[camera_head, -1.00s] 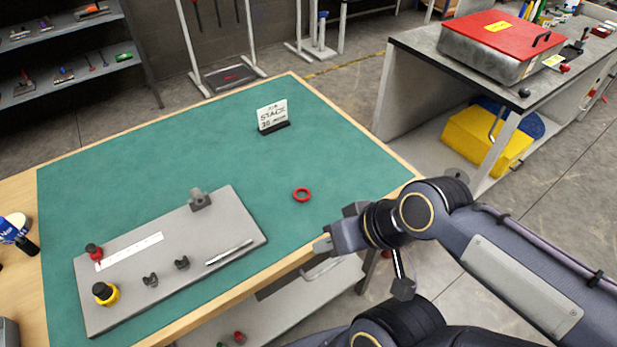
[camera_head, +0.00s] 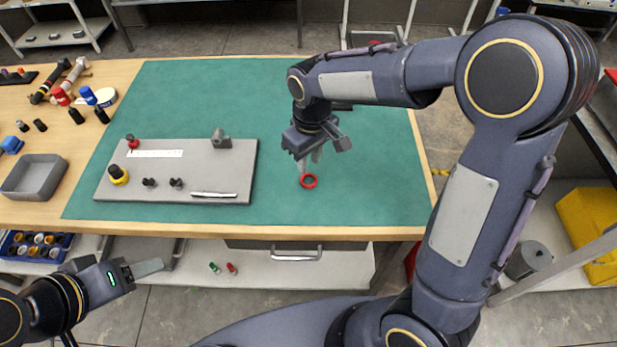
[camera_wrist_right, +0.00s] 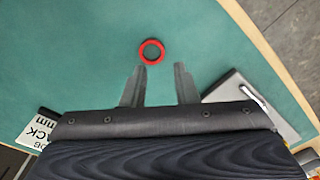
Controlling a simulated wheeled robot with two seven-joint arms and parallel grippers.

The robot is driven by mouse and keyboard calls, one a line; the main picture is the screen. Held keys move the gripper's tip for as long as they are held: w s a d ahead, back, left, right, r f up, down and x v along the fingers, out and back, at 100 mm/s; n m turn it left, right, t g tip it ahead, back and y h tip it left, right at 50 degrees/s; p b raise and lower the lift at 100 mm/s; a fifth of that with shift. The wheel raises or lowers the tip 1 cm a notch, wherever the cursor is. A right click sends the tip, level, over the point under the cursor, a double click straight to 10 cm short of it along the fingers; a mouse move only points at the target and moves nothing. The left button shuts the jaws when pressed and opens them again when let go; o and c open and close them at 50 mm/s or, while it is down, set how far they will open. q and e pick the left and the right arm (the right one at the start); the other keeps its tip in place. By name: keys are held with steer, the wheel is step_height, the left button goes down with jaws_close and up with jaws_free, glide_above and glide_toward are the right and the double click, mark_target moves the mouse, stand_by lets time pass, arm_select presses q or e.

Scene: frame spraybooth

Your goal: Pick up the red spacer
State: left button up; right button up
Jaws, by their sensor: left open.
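The red spacer (camera_head: 308,181) is a small ring lying flat on the green mat (camera_head: 370,190). In the right wrist view the red spacer (camera_wrist_right: 151,52) lies beyond the fingertips, nearer the left finger. My right gripper (camera_head: 310,168) is above the mat just behind the spacer, pointing down. In the wrist view my right gripper (camera_wrist_right: 160,68) is open, with nothing between its fingers. I cannot tell the exact height of its tips above the mat. My left gripper (camera_head: 150,267) is at the lower left, in front of the table edge, and is open and away from the spacer.
A grey fixture plate (camera_head: 180,190) with small parts lies left of the spacer. A grey tray (camera_head: 35,178) and several bottles stand further left. A sign (camera_wrist_right: 38,130) shows in the wrist view. The mat right of the spacer is clear.

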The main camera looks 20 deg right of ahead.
mark_target(304, 184)
steer(key=shift+w+a+f, duration=0.15)
steer(key=shift+a+f, duration=0.05)
steer(key=shift+f, duration=0.2)
steer(key=shift+w+a+f, duration=0.15)
steer(key=shift+f, duration=0.25)
step_height(304, 184, down, 7)
steer(key=shift+w+a+f+p, duration=0.1)
steer(key=shift+w+p, duration=0.05)
steer(key=shift+p, duration=0.45)
steer(key=shift+c, duration=0.2)
jaws_close()
